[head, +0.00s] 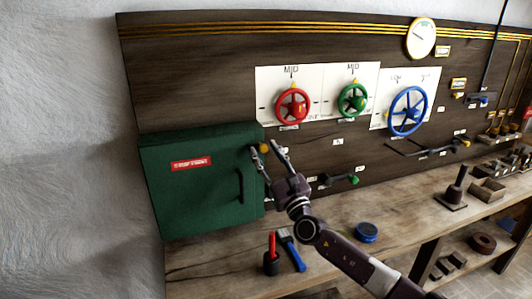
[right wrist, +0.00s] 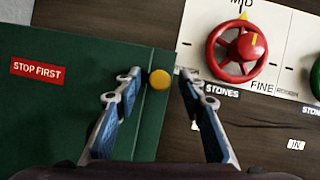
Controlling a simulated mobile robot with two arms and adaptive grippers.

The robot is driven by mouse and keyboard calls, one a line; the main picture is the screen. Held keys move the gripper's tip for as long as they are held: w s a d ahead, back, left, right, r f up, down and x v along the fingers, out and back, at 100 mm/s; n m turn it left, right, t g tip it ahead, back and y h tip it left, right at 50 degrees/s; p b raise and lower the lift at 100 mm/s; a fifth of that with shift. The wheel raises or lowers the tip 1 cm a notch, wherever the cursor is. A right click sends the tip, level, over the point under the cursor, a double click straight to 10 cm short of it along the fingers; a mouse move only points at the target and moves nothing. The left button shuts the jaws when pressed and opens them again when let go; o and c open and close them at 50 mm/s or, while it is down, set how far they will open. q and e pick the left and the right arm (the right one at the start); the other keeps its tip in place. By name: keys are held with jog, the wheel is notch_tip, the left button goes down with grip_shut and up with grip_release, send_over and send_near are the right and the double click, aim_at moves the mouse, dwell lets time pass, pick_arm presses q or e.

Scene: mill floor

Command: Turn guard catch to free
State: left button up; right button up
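The green guard box (head: 195,210) is shut at the left of the panel, with a red "STOP FIRST" label and a dark handle. A round yellow knob (head: 264,148), apparently the guard catch, sits at its upper right edge; it also shows in the right wrist view (right wrist: 159,80). My right gripper (head: 265,146) is open at the knob. In the right wrist view its fingers (right wrist: 158,75) stand apart on either side of the knob, with gaps showing. I cannot tell how deep they reach around it. My left gripper is not in view.
Red (head: 292,106), green (head: 352,100) and blue (head: 408,111) handwheels are on the panel to the right. A green-knobbed lever (head: 352,180) is below them.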

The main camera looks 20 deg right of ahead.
grip_shut()
